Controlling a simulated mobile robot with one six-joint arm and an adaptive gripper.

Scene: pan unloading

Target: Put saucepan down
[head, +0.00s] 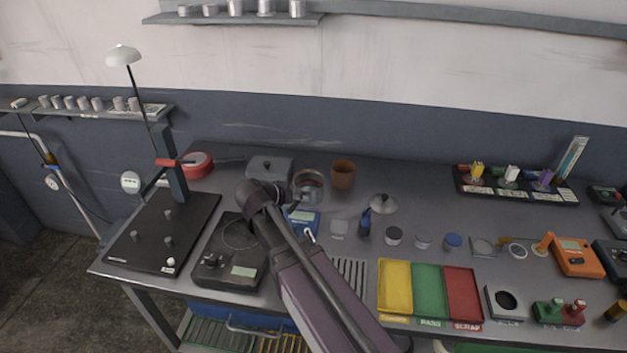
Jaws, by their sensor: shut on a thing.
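The saucepan (308,187) looks like a small grey metal pot with a reddish-brown inside, open at the top. It shows just right of the dark end of my arm, left of the brown pot. My gripper (287,194) is small and mostly hidden by my own wrist; it is shut on the saucepan at its left side. The saucepan looks upright. I cannot tell from this view whether its base touches the bench (345,260) or hangs above it.
A grey lidded pot (270,167) and a red pan (198,165) stand behind and left. A brown pot (343,174) and loose lid (383,204) are to the right. A flat dark device (231,250) and blue meter (303,221) lie in front. Coloured trays (430,291) line the front edge.

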